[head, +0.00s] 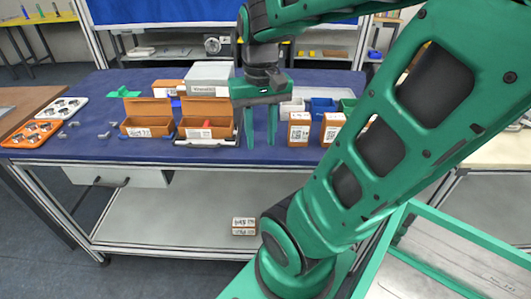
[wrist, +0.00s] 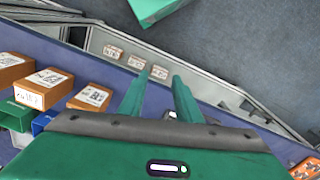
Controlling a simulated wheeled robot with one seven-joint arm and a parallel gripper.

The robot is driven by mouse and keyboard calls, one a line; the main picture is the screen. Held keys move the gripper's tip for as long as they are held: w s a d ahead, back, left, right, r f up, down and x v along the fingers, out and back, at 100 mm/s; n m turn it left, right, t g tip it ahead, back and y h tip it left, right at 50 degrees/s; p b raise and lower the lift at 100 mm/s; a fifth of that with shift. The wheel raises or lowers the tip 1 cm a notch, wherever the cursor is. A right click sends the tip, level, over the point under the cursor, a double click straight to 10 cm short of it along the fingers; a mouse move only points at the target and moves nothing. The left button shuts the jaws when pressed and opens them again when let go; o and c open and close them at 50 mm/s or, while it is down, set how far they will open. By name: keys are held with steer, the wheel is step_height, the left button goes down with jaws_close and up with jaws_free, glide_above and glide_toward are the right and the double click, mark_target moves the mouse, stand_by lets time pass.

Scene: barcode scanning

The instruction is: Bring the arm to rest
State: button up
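My gripper (head: 261,126) hangs from my green arm above the front part of the blue table (head: 95,152) in the head view, pointing down. In the wrist view its two green fingers (wrist: 158,88) stand apart with nothing between them. The gripper is empty, and the fingers do not appear to touch anything. My arm crosses the right half of the head view and hides part of the table there.
Open brown boxes (head: 148,112) stand left of my gripper, with a grey box (head: 210,77) behind. Labelled brown boxes (head: 299,130) stand to its right, near blue bins (head: 322,105). An orange tray (head: 33,133) lies far left. Small boxes (head: 243,226) sit on the lower shelf.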

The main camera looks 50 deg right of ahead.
steer(key=shift+n, duration=0.4)
steer(key=s+f, duration=0.1)
steer(key=s+a+f, duration=0.1)
steer(key=s, duration=0.1)
steer(key=s+f, duration=0.1)
steer(key=shift+s+a, duration=0.3)
steer(key=shift+a, duration=0.05)
steer(key=shift+w+f, duration=0.25)
steer(key=shift+w, duration=0.45)
